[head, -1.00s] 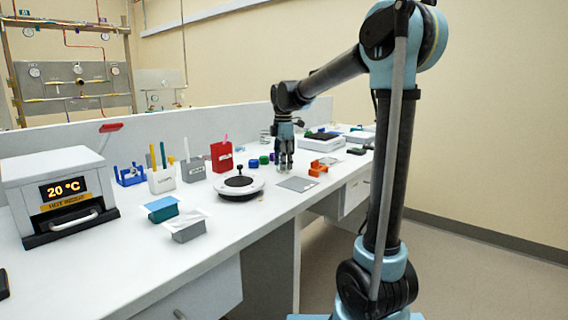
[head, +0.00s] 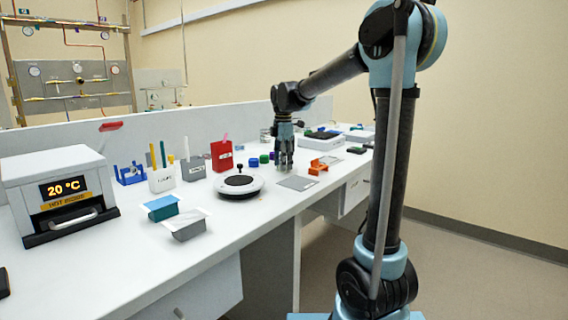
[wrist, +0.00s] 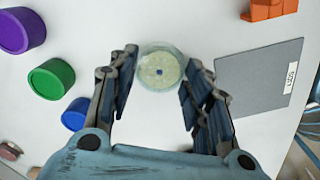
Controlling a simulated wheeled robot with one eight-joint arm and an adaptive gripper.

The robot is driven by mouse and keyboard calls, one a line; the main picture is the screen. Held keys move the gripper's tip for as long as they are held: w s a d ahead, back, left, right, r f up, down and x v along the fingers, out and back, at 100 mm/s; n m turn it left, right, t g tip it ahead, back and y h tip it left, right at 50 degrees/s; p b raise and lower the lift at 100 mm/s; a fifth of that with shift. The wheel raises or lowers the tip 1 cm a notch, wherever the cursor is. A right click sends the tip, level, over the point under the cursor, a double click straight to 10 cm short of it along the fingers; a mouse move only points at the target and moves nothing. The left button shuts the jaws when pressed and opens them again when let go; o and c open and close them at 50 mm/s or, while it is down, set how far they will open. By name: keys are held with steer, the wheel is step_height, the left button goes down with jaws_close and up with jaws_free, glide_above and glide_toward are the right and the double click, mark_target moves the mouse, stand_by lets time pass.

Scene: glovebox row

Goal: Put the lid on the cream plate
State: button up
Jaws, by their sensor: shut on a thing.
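The cream plate (wrist: 160,72) is a small round dish with a pale cream fill and a dark blue spot at its middle, seen from above in the wrist view. A clear round lid (wrist: 160,47) shows as a bluish ring around it, between my fingertips. My gripper (wrist: 160,62) is shut on the lid, one finger on each side. I cannot tell whether the lid touches the plate or is held just over it. In the head view my gripper (head: 284,168) points down low over the bench; the lid and plate are too small or hidden there.
A grey labelled mat (wrist: 258,78) lies right of the plate, with an orange block (wrist: 268,9) behind. Purple (wrist: 20,30), green (wrist: 50,79) and blue (wrist: 76,114) round pots stand left. A white round device (head: 239,185) and a red holder (head: 222,156) stand farther left.

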stand_by(0.3)
steer(key=o, duration=0.8)
